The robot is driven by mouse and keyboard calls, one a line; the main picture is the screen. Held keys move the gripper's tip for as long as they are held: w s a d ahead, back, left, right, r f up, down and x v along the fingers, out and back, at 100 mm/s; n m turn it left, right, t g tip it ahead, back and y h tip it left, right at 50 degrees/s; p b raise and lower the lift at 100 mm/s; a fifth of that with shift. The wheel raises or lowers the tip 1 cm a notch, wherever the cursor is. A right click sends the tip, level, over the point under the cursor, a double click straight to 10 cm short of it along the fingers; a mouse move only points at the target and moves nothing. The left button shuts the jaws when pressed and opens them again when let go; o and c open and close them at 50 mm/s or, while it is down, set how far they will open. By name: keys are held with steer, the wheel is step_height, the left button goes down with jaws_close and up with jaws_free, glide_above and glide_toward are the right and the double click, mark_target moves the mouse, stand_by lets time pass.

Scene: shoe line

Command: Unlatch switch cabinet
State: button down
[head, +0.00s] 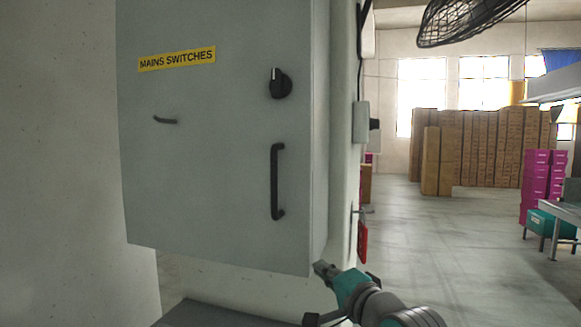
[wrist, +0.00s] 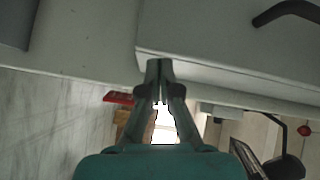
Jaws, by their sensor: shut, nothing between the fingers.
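The grey switch cabinet (head: 215,190) fills the left half of the head view, with its door shut and a yellow "MAINS SWITCHES" label (head: 177,59). A black rotary knob (head: 280,83) with a white mark pointing up sits at the door's upper right. A black vertical bar handle (head: 277,182) is below it. A small dark lever (head: 165,120) sits under the label. My gripper (head: 322,268) is shut and empty at the cabinet's lower right corner, below the handle. In the wrist view its closed fingertips (wrist: 159,64) are near the cabinet's edge; I cannot tell whether they touch.
A grey switch box (head: 361,122) is on the wall behind the cabinet, with a red object (head: 363,243) lower down. The floor (head: 430,240) to the right is clear. Brown cartons (head: 475,150), magenta boxes (head: 541,185) and a table (head: 560,215) stand farther off.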

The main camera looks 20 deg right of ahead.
steer(key=s+r, duration=0.3)
steer(key=r, duration=0.8)
steer(key=s+a+r+m, duration=0.1)
steer(key=s+r, duration=0.3)
steer(key=r, duration=0.7)
steer(key=s+r+m+y, duration=0.1)
steer(key=s+r, duration=0.2)
steer(key=r, duration=0.9)
steer(key=shift+s+a, duration=0.2)
steer(key=shift+s, duration=0.15)
glide_toward(286, 86)
steer(key=w+f, duration=0.1)
steer(key=w+d, duration=0.1)
steer(key=w+f, duration=0.1)
steer(key=w, duration=0.1)
steer(key=shift+w+d+f, duration=0.1)
steer(key=shift+d+f, duration=0.2)
steer(key=shift+f, duration=0.05)
steer(key=shift+w+a, duration=0.7)
steer(key=shift+a, duration=0.35)
steer(key=shift+w+a, duration=0.45)
steer(key=shift+a, duration=0.1)
